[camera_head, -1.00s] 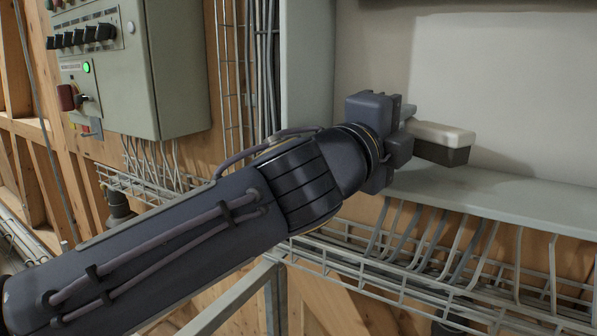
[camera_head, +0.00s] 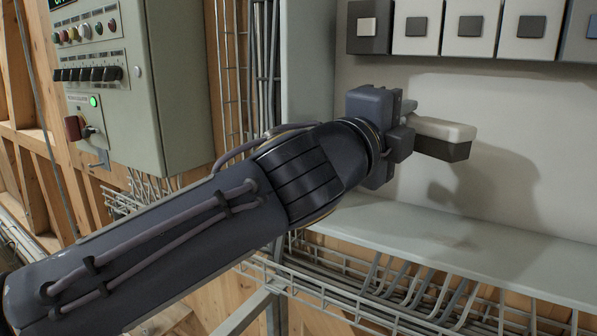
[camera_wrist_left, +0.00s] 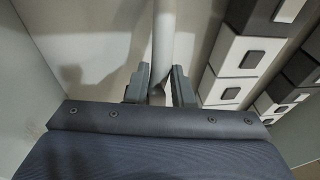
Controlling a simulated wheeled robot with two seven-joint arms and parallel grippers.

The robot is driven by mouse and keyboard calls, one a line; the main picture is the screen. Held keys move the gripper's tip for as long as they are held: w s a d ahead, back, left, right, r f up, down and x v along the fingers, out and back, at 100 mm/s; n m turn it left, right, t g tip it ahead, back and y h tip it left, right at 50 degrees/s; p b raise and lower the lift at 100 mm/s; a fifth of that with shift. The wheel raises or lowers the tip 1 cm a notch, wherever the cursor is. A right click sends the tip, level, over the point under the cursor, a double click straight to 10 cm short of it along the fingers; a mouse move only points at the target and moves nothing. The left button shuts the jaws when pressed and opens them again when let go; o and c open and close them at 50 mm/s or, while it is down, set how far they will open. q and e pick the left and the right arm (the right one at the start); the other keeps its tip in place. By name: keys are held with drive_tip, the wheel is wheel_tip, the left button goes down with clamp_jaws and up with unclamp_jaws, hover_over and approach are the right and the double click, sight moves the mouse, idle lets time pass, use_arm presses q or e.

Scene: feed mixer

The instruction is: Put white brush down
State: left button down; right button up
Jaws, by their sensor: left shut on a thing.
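The white brush (camera_head: 444,131) has a white back and a dark bristle block, and it sticks out to the right of my left gripper (camera_head: 408,122) in the head view. My left gripper is shut on its handle and holds it in the air above the light shelf (camera_head: 470,232). In the left wrist view the pale handle (camera_wrist_left: 164,40) runs up from between the two fingers (camera_wrist_left: 160,85). The brush's head is out of that view. My right gripper is not in view.
A grey-green control box (camera_head: 150,90) is at the left. Wire cable trays (camera_head: 330,285) run below the shelf. The visible shelf top is bare.

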use_arm(q)
wheel_tip(320, 180, down, 9)
drive_tip(key=b, duration=0.9)
drive_tip(key=shift+f, duration=0.2)
drive_tip(key=s+d, duration=0.1)
drive_tip(key=s+d+b, duration=0.1)
drive_tip(key=d, duration=0.1)
drive_tip(key=shift+s+d, duration=0.2)
drive_tip(key=shift+d, duration=0.1)
drive_tip(key=shift+s+d+f, duration=0.1)
drive_tip(key=shift+s+d, duration=0.05)
drive_tip(key=shift+d, duration=0.15)
